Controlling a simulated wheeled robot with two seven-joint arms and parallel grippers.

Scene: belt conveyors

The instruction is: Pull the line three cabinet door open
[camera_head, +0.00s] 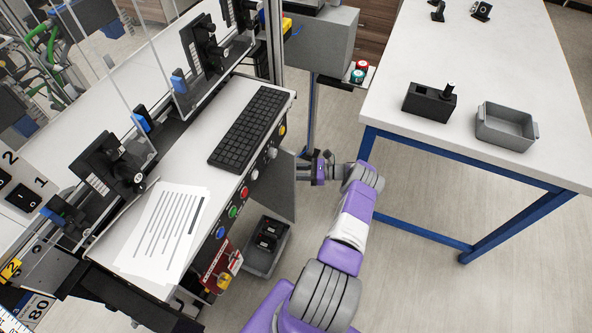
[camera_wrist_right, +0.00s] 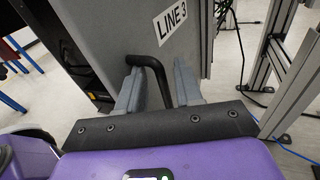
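In the right wrist view, the grey cabinet door (camera_wrist_right: 110,28) carries a white "LINE 3" label (camera_wrist_right: 171,20). Its black bent bar handle (camera_wrist_right: 150,62) reaches down between the two grey fingers of my right gripper (camera_wrist_right: 160,92). The fingers stand apart, with a gap visible beside the bar; I see no clear grip on it. In the head view, my right gripper (camera_head: 318,168) is at the right side of the console, low beside a grey panel (camera_head: 281,190). The handle cannot be made out there. My left gripper is out of view.
A console (camera_head: 185,150) with a keyboard (camera_head: 250,128), papers and buttons stands left. A white table (camera_head: 420,60) with blue legs stands right, holding a grey bin (camera_head: 507,127). Floor lies between them. Metal frame posts (camera_wrist_right: 292,85) and cables are right of the cabinet.

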